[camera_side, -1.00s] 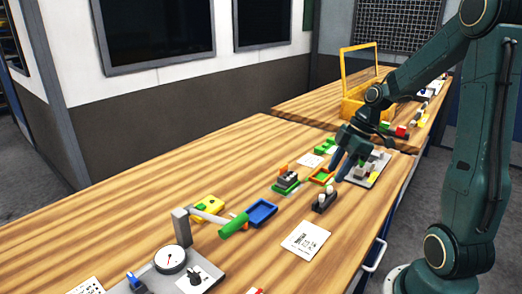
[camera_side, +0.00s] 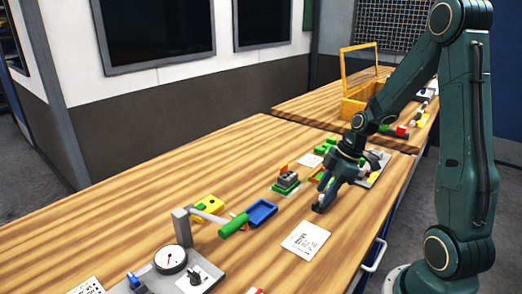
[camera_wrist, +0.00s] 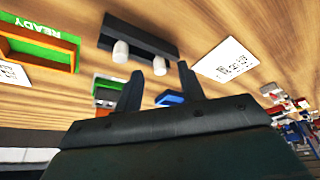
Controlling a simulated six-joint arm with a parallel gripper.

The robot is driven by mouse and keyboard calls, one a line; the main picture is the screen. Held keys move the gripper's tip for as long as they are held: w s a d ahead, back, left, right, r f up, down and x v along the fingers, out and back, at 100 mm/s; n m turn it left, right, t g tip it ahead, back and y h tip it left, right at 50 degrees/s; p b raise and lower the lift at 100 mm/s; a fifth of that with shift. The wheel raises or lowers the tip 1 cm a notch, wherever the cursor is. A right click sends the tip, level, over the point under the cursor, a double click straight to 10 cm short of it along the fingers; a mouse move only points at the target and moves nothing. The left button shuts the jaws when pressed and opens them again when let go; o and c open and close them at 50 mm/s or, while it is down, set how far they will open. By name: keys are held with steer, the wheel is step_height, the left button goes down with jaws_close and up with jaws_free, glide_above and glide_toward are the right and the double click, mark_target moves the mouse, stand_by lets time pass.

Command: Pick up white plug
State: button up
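A dark block (camera_wrist: 140,37) holds two white plugs, a left one (camera_wrist: 121,51) and a right one (camera_wrist: 159,66) in the wrist view. My gripper (camera_wrist: 159,71) is open, its two dark fingers apart. The right plug appears between the fingertips in that view; the left plug is outside the left finger. I cannot tell whether a finger touches a plug. In the side view my gripper (camera_side: 325,187) is low over the dark block (camera_side: 318,209) and hides most of it and the plugs.
A white printed card (camera_side: 305,240) lies in front of the block. A blue tray (camera_side: 262,212) and a grey-and-green fixture (camera_side: 287,183) stand to the left. A green tray marked READY (camera_wrist: 40,45) is nearby. Bare wood surrounds the block.

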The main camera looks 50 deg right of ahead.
steer(key=shift+w+a+f, duration=0.15)
steer(key=shift+a+f, duration=0.05)
steer(key=shift+f, duration=0.35)
jaws_close()
